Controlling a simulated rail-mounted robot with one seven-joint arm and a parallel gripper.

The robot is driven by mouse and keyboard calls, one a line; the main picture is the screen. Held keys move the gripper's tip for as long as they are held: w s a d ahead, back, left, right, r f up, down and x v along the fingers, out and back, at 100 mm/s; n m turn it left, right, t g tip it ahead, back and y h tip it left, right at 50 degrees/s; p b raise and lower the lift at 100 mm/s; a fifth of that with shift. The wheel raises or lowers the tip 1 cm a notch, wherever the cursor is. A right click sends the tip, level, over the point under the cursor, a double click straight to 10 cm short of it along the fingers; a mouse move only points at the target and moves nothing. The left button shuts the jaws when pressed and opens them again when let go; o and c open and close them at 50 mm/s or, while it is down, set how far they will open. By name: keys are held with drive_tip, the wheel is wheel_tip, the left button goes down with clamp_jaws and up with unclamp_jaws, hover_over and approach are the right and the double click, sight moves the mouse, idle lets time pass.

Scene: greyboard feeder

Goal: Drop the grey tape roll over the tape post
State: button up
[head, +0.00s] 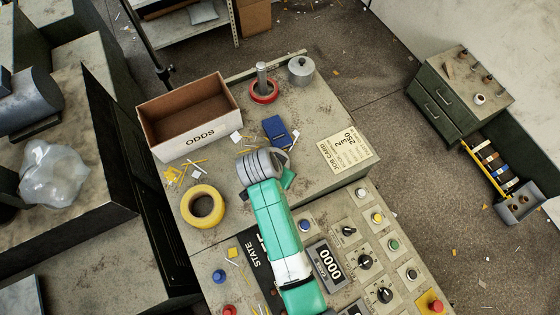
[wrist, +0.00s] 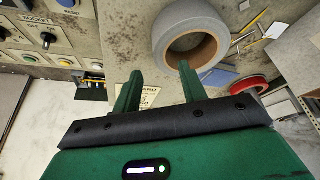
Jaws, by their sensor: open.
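The grey tape roll (wrist: 168,32), with a brown inner core, shows large at the top of the wrist view. In the head view my arm hides most or all of it. My gripper (wrist: 157,76) is open. Its right fingertip overlaps the roll's near rim in the picture; its left fingertip is left of the roll. I cannot tell whether either touches it. In the head view the gripper is mostly hidden behind my wrist. The upright metal tape post (head: 262,72) stands at the table's back, with a red tape roll (head: 264,97) around its base.
A yellow tape roll (head: 189,205) lies at the left of the table (head: 310,115). An open box marked ODDS (head: 184,143) stands behind it. A grey round weight (head: 301,71) is right of the post. A blue block (head: 277,130) and scraps lie between. A button panel (head: 385,220) is in front.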

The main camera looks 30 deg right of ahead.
drive_tip(key=x, duration=0.7)
drive_tip(key=shift+s+a+f, duration=0.1)
drive_tip(key=shift+s+f, duration=0.05)
drive_tip(key=shift+f, duration=0.05)
clamp_jaws()
